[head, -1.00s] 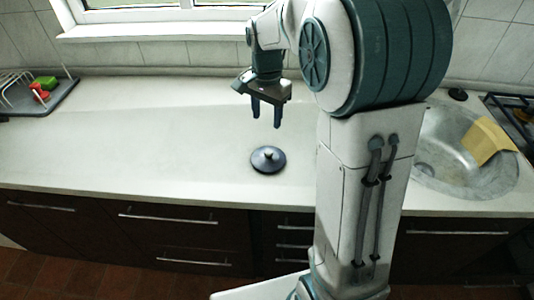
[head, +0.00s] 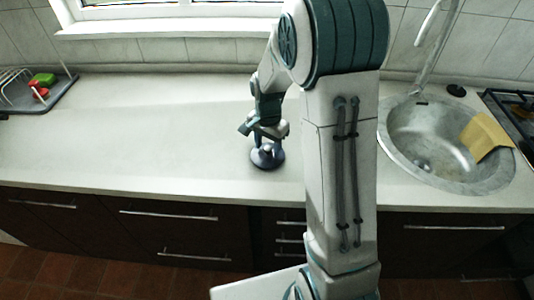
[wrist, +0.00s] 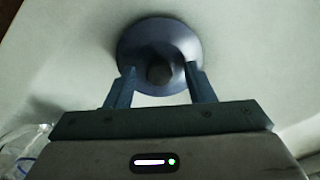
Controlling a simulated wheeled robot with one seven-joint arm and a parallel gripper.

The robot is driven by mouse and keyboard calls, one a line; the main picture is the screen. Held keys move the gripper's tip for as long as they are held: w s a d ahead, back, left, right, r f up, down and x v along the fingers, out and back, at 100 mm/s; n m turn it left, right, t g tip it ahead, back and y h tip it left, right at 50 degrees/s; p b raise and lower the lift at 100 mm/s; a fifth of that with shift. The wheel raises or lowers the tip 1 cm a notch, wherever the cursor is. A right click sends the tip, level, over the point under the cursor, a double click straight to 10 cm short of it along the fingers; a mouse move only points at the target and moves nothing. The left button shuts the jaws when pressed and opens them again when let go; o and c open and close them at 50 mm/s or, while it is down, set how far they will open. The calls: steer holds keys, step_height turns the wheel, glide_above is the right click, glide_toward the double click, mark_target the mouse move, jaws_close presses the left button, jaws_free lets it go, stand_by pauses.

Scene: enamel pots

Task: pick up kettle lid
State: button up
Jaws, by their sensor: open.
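The kettle lid (head: 267,158) is a dark blue-grey disc with a knob on top. It lies on the pale worktop (head: 150,135), a little back from the front edge. In the wrist view the lid (wrist: 158,38) shows nearly whole, with its dark round knob (wrist: 159,74) near the fingertips. My gripper (wrist: 160,72) is open, with one finger on each side of the knob and a gap visible on both sides. In the head view my gripper (head: 266,147) is right above the lid and hides part of it, including the knob.
A round metal sink (head: 400,165) with a yellow cloth (head: 486,137) is at the right, beside a stove (head: 508,112). A dish rack (head: 52,97) with red and green items stands at the far left. The worktop around the lid is clear.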

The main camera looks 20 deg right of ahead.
steer(key=c, duration=1)
